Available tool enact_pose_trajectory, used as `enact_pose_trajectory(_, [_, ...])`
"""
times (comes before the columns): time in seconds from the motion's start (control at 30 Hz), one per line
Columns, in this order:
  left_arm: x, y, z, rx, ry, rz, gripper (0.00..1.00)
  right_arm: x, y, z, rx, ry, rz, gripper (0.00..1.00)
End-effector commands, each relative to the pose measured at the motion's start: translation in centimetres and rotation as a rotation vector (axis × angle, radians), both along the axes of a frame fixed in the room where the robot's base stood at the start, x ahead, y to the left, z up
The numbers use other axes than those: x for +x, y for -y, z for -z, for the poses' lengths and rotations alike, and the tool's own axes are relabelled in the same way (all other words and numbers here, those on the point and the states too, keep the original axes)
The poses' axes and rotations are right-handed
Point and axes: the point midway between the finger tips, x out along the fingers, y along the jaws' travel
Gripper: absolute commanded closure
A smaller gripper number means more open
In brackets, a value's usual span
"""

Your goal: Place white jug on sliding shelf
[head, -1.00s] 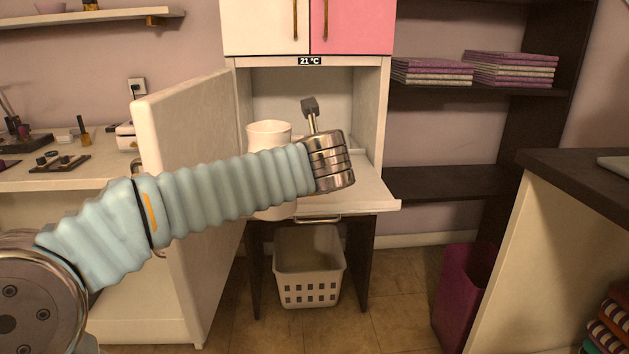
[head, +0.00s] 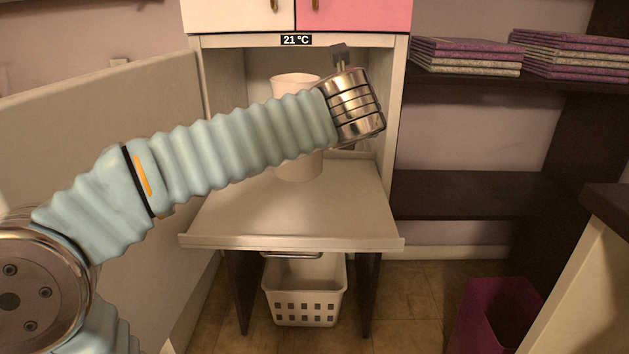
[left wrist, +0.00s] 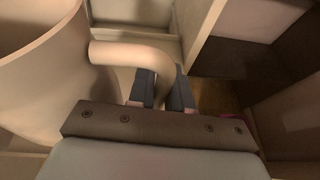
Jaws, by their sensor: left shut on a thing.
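The white jug (head: 297,165) stands upright over the sliding shelf (head: 290,215), inside the cabinet opening, partly hidden behind my left arm. I cannot tell whether its base touches the shelf. The shelf is pulled out toward me, and its bare front part shows. In the left wrist view, the jug's body (left wrist: 40,85) fills the left side. My left gripper (left wrist: 161,88) is shut on the jug's curved handle (left wrist: 128,54), with one dark finger on each side. My right gripper is not in view.
An open cabinet door (head: 100,140) stands on the left, beside my arm. A dark side shelf (head: 470,195) is on the right, with stacked purple and white items (head: 465,58) above. A white basket (head: 305,290) sits below the sliding shelf. A purple bin (head: 495,315) stands lower right.

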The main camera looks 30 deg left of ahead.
Motion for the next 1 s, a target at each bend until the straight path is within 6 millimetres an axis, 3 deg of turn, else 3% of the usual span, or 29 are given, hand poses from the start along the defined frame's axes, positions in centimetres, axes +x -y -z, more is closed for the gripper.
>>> enact_pose_trajectory(0.17, [0.9, -0.5, 0.4, 0.001, 0.002, -0.001, 1.00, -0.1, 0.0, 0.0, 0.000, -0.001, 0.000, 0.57])
enact_pose_trajectory(0.47, [7.1, -3.8, 3.5, 0.002, -0.001, -0.002, 1.00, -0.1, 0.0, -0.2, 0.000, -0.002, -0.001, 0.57])
enact_pose_trajectory(0.6, [9.5, -5.0, 6.3, 0.002, -0.001, -0.001, 1.00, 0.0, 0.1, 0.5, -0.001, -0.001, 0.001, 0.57])
enact_pose_trajectory(1.0, [12.6, -6.7, 10.4, 0.002, -0.001, -0.001, 1.00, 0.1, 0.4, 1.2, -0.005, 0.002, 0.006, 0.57])
